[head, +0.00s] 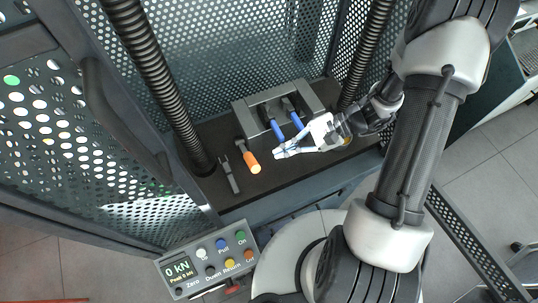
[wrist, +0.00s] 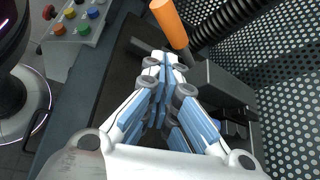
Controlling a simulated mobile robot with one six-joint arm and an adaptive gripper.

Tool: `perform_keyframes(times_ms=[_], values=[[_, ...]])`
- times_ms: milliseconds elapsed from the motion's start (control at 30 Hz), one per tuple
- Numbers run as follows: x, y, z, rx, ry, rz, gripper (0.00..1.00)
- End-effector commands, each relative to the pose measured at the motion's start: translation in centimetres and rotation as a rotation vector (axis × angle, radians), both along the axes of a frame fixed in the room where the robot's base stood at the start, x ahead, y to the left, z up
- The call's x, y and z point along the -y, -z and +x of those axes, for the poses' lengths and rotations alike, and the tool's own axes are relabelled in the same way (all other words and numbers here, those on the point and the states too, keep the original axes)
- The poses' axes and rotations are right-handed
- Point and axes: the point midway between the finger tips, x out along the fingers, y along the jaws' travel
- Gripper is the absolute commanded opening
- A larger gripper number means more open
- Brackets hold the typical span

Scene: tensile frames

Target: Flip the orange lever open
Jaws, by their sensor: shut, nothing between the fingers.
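The orange lever (head: 252,162) is a short orange cylinder on a grey stem at the left of the grey fixture (head: 240,112). In the head view it points down toward the front of the dark base plate. In the wrist view the orange lever (wrist: 169,24) shows at the top, just beyond the fingertips. My gripper (head: 279,153) is shut and empty, with white and blue fingers pointing left. Its tips are a short way right of the lever, and a gap shows between them in the head view. In the wrist view my gripper (wrist: 164,58) hides part of the fixture.
Two blue-handled levers (head: 296,121) sit on the fixture close to my gripper. A grey fork-shaped part (head: 229,173) lies left of the orange lever. Threaded columns (head: 162,85) and perforated guards (head: 235,45) surround the plate. A button panel (head: 213,259) stands in front.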

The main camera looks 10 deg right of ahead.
Motion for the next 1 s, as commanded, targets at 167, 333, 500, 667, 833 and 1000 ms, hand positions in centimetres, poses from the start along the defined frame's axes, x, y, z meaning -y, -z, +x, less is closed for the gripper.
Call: perform_keyframes(times_ms=[167,333,500,667,833,1000], values=[[3.1,-1.5,0.2,0.002,0.001,-0.004,0.0],[4.5,-2.2,0.3,0.0,0.0,-0.004,0.0],[4.8,-2.4,0.2,-0.002,-0.002,-0.004,0.0],[4.8,-2.4,0.2,-0.002,-0.002,-0.005,0.0],[4.8,-2.4,0.2,-0.002,-0.002,-0.005,0.0],[4.7,-2.4,0.2,0.001,-0.006,-0.008,0.0]])
